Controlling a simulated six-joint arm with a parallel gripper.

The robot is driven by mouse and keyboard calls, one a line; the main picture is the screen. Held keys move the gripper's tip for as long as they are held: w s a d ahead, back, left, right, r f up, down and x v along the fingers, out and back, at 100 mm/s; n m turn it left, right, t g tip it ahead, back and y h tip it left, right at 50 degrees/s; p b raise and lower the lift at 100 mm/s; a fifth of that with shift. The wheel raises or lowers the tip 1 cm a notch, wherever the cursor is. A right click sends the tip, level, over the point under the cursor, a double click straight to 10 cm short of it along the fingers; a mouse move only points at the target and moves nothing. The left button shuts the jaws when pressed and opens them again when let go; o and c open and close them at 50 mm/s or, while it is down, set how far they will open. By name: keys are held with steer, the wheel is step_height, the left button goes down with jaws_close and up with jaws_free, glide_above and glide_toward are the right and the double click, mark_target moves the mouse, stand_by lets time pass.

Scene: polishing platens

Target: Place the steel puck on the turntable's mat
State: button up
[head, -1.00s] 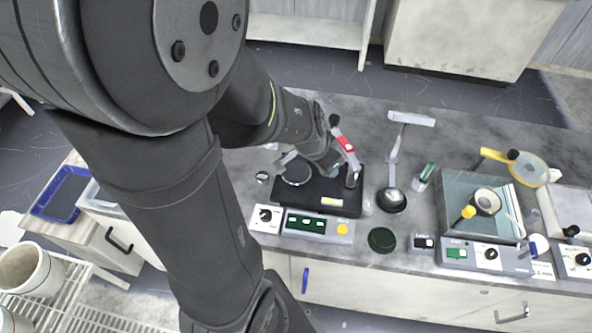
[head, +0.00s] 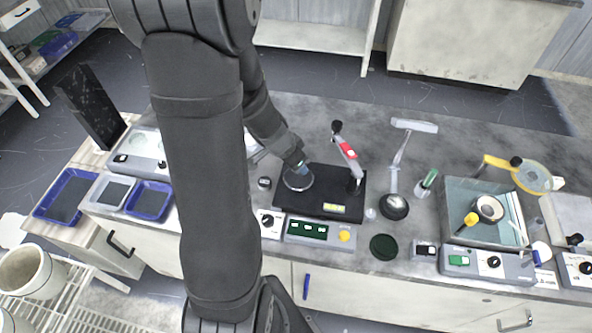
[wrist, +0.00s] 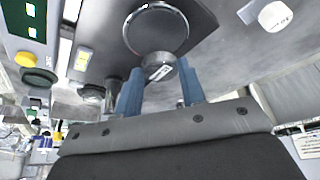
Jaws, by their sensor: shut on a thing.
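The steel puck (wrist: 158,66) is a short shiny cylinder with a pale label, held between the two blue fingertips of my gripper (wrist: 158,84) in the wrist view. The turntable's dark round mat (wrist: 157,25), with a bright rim, lies just beyond the puck; the puck overlaps the rim in this view. I cannot tell whether they touch. In the head view my gripper (head: 300,169) is over the far edge of the turntable (head: 298,181), on the left of a black base (head: 325,207). The puck is hidden there by my wrist.
A red-marked lever arm (head: 347,152) stands on the base's right side. A small round piece (head: 264,183) sits left of the base. A control panel (head: 307,229) is in front. A dark green disc (head: 383,247) and a lamp-like stand (head: 394,206) are to the right.

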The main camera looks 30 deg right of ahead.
steer(key=shift+f, duration=2)
steer(key=shift+f, duration=0.15)
steer(key=o, duration=1.1)
steer(key=v, duration=1.2)
steer(key=shift+x, duration=6)
